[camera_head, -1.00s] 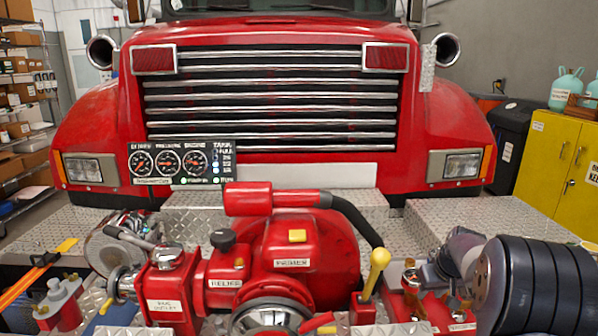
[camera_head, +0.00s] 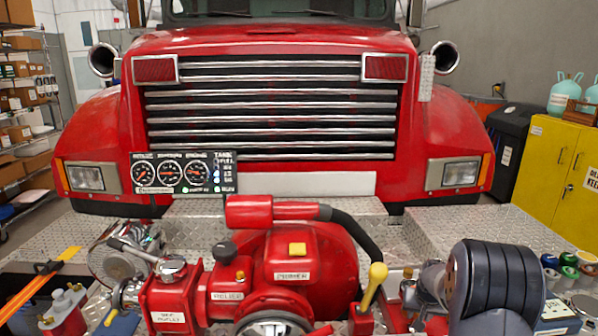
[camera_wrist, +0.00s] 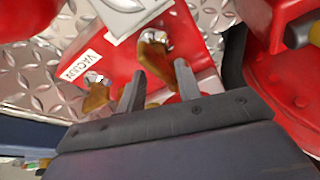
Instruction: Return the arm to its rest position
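My gripper (camera_wrist: 158,85) shows in the wrist view with two grey fingers apart and nothing held between them. Beyond the fingertips is a red box with a "VACUUM" label (camera_wrist: 80,66) and brass valve handles (camera_wrist: 155,55); I cannot tell whether the fingers touch them. In the head view my dark banded arm (camera_head: 495,285) stands at the lower right, beside the red pump (camera_head: 315,258). The fingertips are not clear there, and the arm hides part of the red vacuum box.
A yellow-knobbed lever (camera_head: 376,275) and a black hose (camera_head: 358,228) rise left of my arm. Several small cans (camera_head: 568,262) stand to its right. The gauge panel (camera_head: 184,173) and truck grille (camera_head: 270,108) are behind.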

